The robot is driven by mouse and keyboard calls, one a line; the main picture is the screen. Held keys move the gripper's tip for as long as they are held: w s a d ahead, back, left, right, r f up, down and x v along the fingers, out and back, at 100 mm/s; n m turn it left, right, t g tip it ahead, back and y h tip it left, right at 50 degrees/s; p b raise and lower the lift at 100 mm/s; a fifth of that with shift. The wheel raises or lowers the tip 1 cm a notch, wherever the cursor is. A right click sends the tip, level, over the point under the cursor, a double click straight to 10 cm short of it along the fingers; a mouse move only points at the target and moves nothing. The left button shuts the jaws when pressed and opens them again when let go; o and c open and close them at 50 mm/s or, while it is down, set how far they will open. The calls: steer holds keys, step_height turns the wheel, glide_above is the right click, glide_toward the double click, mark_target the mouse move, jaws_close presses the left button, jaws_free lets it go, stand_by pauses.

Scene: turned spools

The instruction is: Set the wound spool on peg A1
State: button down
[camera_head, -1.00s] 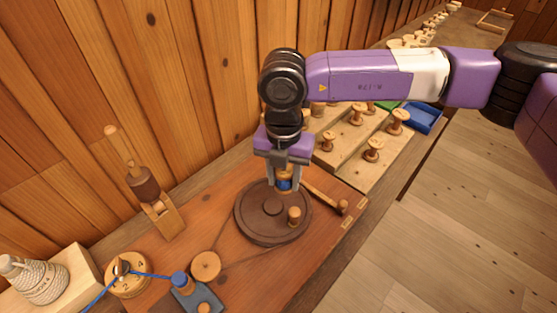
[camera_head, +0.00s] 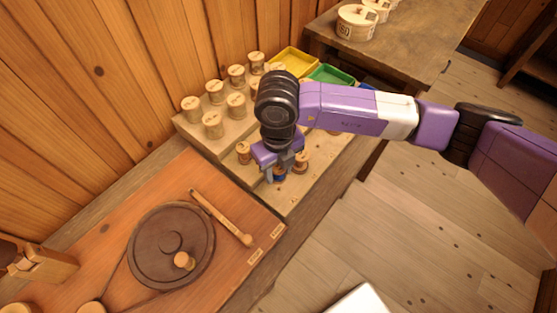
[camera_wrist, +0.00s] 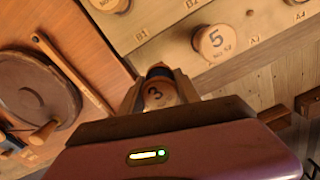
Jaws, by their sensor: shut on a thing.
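My gripper (camera_head: 279,173) is shut on the wound spool (camera_head: 279,175), a wooden spool with blue thread. In the wrist view the spool (camera_wrist: 154,96) shows a pale top marked 3, between the fingers. The gripper is over the near, lowest step of the stepped peg rack (camera_head: 292,203), close to its front left corner. I cannot tell whether the spool touches the rack. A bare peg (camera_wrist: 250,13) shows farther along the step.
A spool marked 5 (camera_wrist: 213,42) stands close beside the held spool. Another spool (camera_head: 243,152) stands to its left, with several more on the higher steps. Yellow (camera_head: 296,61) and green (camera_head: 331,75) trays lie behind. The round dark turntable (camera_head: 171,246) is at lower left.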

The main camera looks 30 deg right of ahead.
mark_target(279, 188)
steer(key=shift+d+f, duration=0.2)
steer(key=shift+f, duration=0.05)
steer(key=shift+f+b, duration=1.95)
steer(key=shift+f, duration=0.55)
steer(key=shift+f, duration=0.25)
steer(key=shift+f+b, duration=0.6)
steer(key=shift+b, duration=0.25)
steer(key=c, duration=1.1)
jaws_free()
steer(key=shift+c, duration=0.2)
steer(key=shift+r, duration=0.1)
steer(key=shift+r+p, duration=3.5)
steer(key=shift+r, duration=1.95)
